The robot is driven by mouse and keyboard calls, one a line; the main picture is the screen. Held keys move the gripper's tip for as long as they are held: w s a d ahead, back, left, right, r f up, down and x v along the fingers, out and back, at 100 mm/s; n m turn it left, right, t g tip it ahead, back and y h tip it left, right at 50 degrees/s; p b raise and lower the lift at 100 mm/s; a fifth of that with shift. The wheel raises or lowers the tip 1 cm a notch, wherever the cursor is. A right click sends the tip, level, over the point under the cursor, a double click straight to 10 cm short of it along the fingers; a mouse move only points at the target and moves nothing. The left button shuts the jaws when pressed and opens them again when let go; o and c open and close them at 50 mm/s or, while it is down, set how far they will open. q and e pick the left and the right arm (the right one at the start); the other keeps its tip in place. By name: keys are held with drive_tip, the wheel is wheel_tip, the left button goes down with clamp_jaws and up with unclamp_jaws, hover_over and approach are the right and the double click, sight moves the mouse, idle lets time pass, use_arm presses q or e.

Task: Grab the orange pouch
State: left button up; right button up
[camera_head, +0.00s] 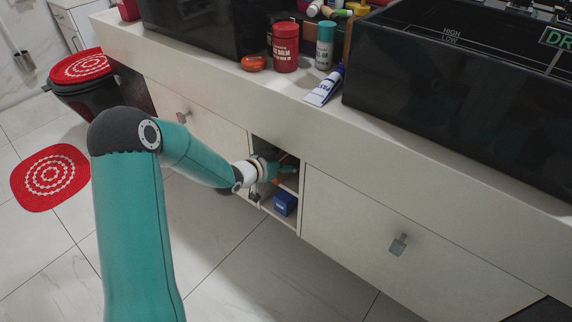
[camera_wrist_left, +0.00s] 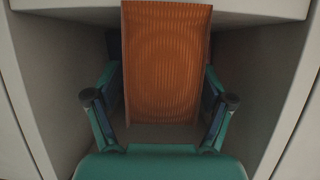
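The orange pouch (camera_wrist_left: 166,60) stands upright, ribbed and flat-faced, inside an open cubby, in the middle of the left wrist view. My left gripper (camera_wrist_left: 164,80) is open, with one finger at each side of the pouch. The fingertips are close to its side edges; whether they touch it I cannot tell. In the head view my left gripper (camera_head: 284,170) reaches into the upper compartment between the drawers and mostly hides the pouch there. My right gripper is not in view.
The cubby walls (camera_wrist_left: 42,90) are close on both sides. A blue box (camera_head: 285,203) sits in the compartment below. The counter (camera_head: 215,72) above holds a red jar (camera_head: 285,48), a teal can (camera_head: 325,45), a tube (camera_head: 325,87) and black sinks (camera_head: 460,110).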

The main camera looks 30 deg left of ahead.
use_arm(q)
drive_tip(key=c, duration=1.3)
drive_tip(key=shift+o, duration=0.2)
drive_tip(key=shift+r, duration=0.15)
